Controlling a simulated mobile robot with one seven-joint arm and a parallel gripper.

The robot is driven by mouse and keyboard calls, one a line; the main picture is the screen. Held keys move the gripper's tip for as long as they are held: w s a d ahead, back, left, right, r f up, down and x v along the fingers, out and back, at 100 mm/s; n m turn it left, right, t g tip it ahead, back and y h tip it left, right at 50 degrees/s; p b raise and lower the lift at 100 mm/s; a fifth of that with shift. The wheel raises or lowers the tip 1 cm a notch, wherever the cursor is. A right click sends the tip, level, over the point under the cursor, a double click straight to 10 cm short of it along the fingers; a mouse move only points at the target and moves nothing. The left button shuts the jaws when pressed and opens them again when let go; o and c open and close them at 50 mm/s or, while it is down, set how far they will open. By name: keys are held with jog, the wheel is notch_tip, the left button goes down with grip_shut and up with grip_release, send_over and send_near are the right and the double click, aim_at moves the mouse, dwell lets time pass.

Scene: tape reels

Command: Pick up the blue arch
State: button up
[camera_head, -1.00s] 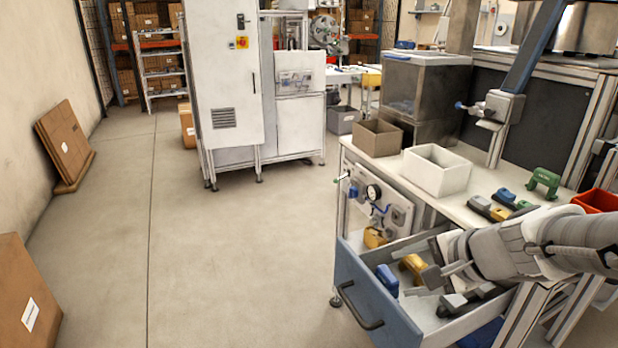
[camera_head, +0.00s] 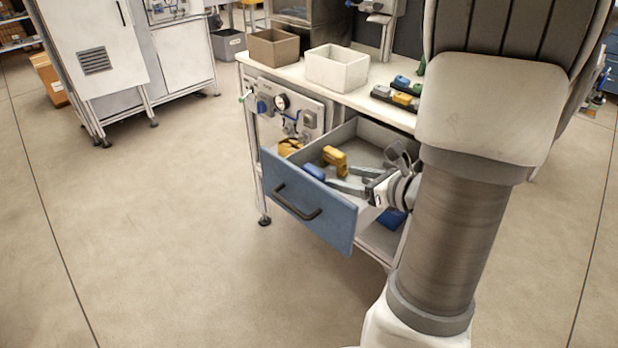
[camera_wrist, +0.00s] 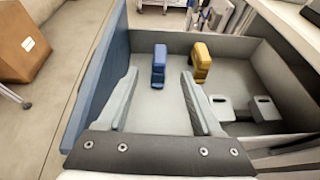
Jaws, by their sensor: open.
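The blue arch (camera_wrist: 158,66) stands in the open drawer, near its front panel, in the wrist view. In the head view it (camera_head: 313,172) shows only in part, behind the front panel. My gripper (camera_wrist: 158,82) is open and empty, its fingers reaching into the drawer. In the wrist view the blue arch lies ahead, between the lines of the two fingers and apart from both. In the head view my gripper (camera_head: 338,177) is just right of the blue arch.
A yellow arch (camera_wrist: 202,62) stands right of the blue one. Grey pieces (camera_wrist: 222,108) lie at the drawer's right. The drawer's blue front panel (camera_head: 307,208) and grey walls surround them. A white bin (camera_head: 337,70) and a brown bin (camera_head: 273,48) stand on the worktop.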

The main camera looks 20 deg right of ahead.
aim_at(307, 169)
jog(key=b+x, duration=0.2)
jog(key=x, duration=0.7)
jog(key=shift+w+f, duration=0.15)
jog(key=b+x, duration=0.2)
jog(key=x, duration=0.3)
jog(key=shift+f, duration=0.1)
grip_shut()
